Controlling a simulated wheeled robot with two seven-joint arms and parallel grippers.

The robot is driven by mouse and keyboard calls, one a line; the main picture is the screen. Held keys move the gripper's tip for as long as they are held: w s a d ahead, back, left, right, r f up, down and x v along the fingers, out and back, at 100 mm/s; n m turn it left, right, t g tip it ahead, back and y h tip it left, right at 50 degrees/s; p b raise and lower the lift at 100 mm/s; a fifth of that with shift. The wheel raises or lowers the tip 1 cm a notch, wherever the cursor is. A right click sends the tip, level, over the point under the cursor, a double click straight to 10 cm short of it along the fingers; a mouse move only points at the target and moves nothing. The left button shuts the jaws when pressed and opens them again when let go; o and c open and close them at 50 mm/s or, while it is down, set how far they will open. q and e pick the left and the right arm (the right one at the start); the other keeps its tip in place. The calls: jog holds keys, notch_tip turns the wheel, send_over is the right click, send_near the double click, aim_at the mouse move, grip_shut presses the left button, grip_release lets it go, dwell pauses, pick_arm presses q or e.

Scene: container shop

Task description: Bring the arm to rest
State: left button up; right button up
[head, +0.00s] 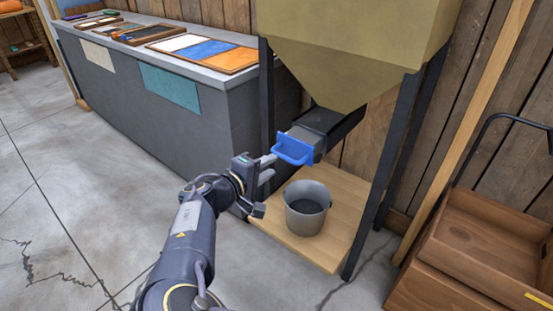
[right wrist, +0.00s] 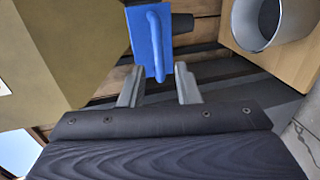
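My right gripper (head: 271,166) is just left of the blue handle (head: 293,151) in the head view. Its two fingers are apart, with nothing held between them. In the right wrist view the blue handle (right wrist: 151,42) shows just beyond the fingertips of the right gripper (right wrist: 159,75); I cannot tell the exact gap. The handle is on the front of the dark chute (head: 322,125) under the hopper. My left gripper is not in view.
A grey bucket (head: 306,208) stands on a wooden board (head: 337,187) below the chute. The beige hopper (head: 350,45) stands on dark legs. A grey counter (head: 180,95) with sample boards is at left, wooden crates (head: 480,245) at right. The floor at left is clear.

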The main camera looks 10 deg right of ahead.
jog(key=shift+s+a, duration=0.3)
jog(key=shift+a, duration=0.05)
jog(key=s+d+f+m+g+y, duration=0.5)
jog(key=s+d+f+g+y, duration=0.35)
jog(key=s+d+f, duration=0.3)
jog(key=s+a+r+m+t+y, duration=0.15)
jog(key=s+r+y, duration=0.3)
jog(key=s, duration=0.55)
jog(key=s+r+m+t+y, duration=0.3)
jog(key=s+r, duration=0.2)
jog(key=s, duration=0.4)
notch_tip(320, 180, up, 30)
jog(key=p, duration=2.9)
jog(key=shift+f+p, duration=0.15)
jog(key=shift+p, duration=0.15)
